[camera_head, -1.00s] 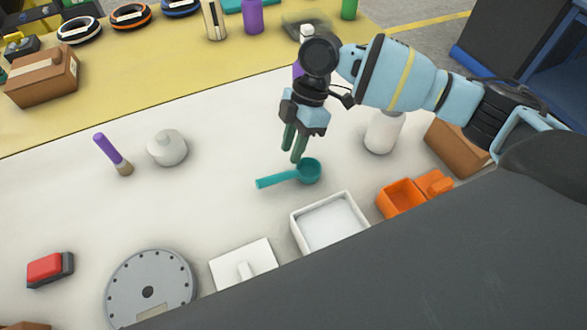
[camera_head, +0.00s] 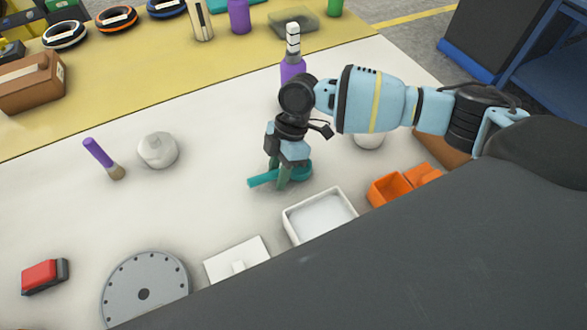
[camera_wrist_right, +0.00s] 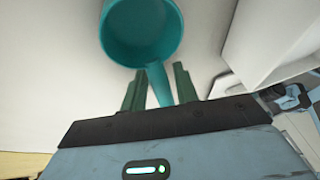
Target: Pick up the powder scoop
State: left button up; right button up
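The teal powder scoop (camera_head: 262,180) lies on the white table in the head view, its handle pointing left and its bowl to the right. My right gripper (camera_head: 282,180) is down at the scoop, with its green fingers around the handle near the bowl. In the right wrist view the scoop's round bowl (camera_wrist_right: 143,25) is at the top and its handle runs down between the two fingers of the right gripper (camera_wrist_right: 160,85). The fingers are apart, with gaps showing beside the handle. My left gripper is not in view.
A white tray (camera_head: 289,226) stands just below the scoop, with orange bins (camera_head: 388,189) to its right. A white jar (camera_head: 157,150) and a purple-handled brush (camera_head: 100,155) are to the left. A purple bottle (camera_head: 292,70) stands behind.

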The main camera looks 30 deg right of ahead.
aim_at(278, 171)
grip_shut()
jog(key=shift+r, duration=0.15)
notch_tip(278, 171, up, 10)
jog(key=shift+f, duration=0.1)
dwell(0.6)
